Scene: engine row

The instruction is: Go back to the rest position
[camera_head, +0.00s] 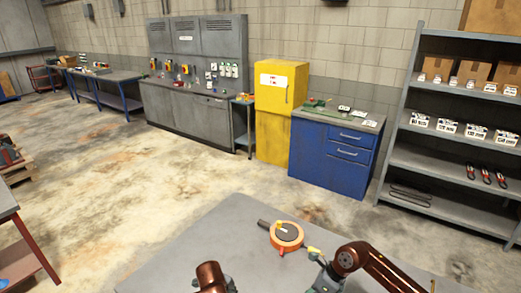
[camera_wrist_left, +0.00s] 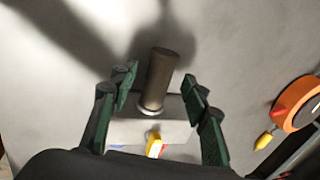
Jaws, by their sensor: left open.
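My left gripper (camera_wrist_left: 160,85) is open in the left wrist view, its green-padded fingers spread. A dark brown cylinder (camera_wrist_left: 168,78) shows between the fingers, and I see no finger touching it. Below it are a pale grey plate (camera_wrist_left: 178,131) and a small yellow piece (camera_wrist_left: 154,145). In the head view only a copper-coloured link of my left arm shows at the bottom edge. My right arm comes in from the lower right; its gripper (camera_head: 323,276) is partly in view at the bottom edge, and its jaws are unclear.
An orange round reel (camera_head: 287,236) with a dark centre lies on the grey table (camera_head: 215,235), near my right arm. The table is bare to its left. Beyond the floor stand a blue cabinet (camera_head: 325,160), a yellow cabinet (camera_head: 272,135) and a loaded shelf rack (camera_head: 440,165).

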